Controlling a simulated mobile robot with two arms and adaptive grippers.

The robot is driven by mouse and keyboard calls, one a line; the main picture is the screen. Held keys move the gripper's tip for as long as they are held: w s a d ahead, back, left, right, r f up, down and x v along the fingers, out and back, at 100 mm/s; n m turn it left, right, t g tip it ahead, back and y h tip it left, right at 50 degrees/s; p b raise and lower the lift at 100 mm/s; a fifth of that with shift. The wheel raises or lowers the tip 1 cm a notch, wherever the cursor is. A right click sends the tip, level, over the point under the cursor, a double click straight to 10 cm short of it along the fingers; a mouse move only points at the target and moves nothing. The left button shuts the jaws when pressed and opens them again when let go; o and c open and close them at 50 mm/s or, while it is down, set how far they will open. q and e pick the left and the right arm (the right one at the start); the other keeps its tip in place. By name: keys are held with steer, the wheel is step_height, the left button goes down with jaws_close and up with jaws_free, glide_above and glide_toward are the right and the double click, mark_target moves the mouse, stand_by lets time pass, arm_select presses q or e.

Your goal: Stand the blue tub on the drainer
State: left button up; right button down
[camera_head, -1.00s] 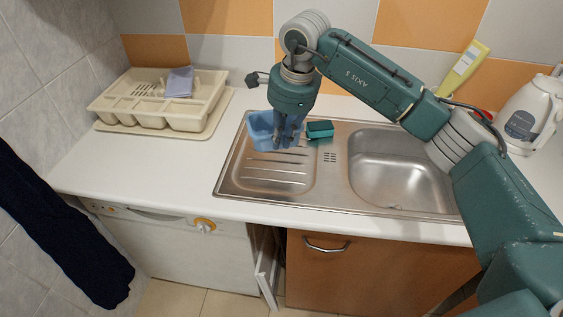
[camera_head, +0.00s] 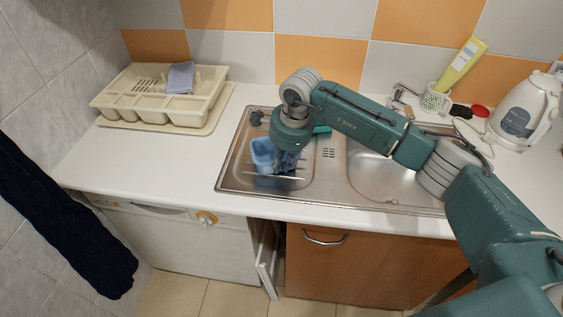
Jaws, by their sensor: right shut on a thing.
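The blue tub (camera_head: 262,152) is upright over the ribbed steel drainer (camera_head: 240,182), the left part of the sink unit. My right gripper (camera_head: 284,164) points down and is shut on the tub's right side, its fingers at the tub wall. The gripper and wrist hide the tub's right and back parts. I cannot tell whether the tub's base touches the drainer. My left gripper is not in view.
A teal sponge (camera_head: 322,129) lies behind the gripper, partly hidden. The sink bowl (camera_head: 372,180) is at the right, under my arm. A cream dish rack (camera_head: 190,112) stands at the left. A white kettle (camera_head: 522,112) and yellow bottle (camera_head: 462,64) stand at the right. The counter's front left is clear.

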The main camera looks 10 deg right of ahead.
steer(key=shift+f, duration=0.2)
steer(key=c, duration=1.8)
jaws_free()
steer(key=shift+r, duration=0.1)
steer(key=shift+r, duration=0.45)
steer(key=b+v, duration=0.3)
steer(key=v, duration=0.8)
steer(key=shift+r+b, duration=0.15)
steer(key=shift+b, duration=0.2)
steer(key=shift+s, duration=0.1)
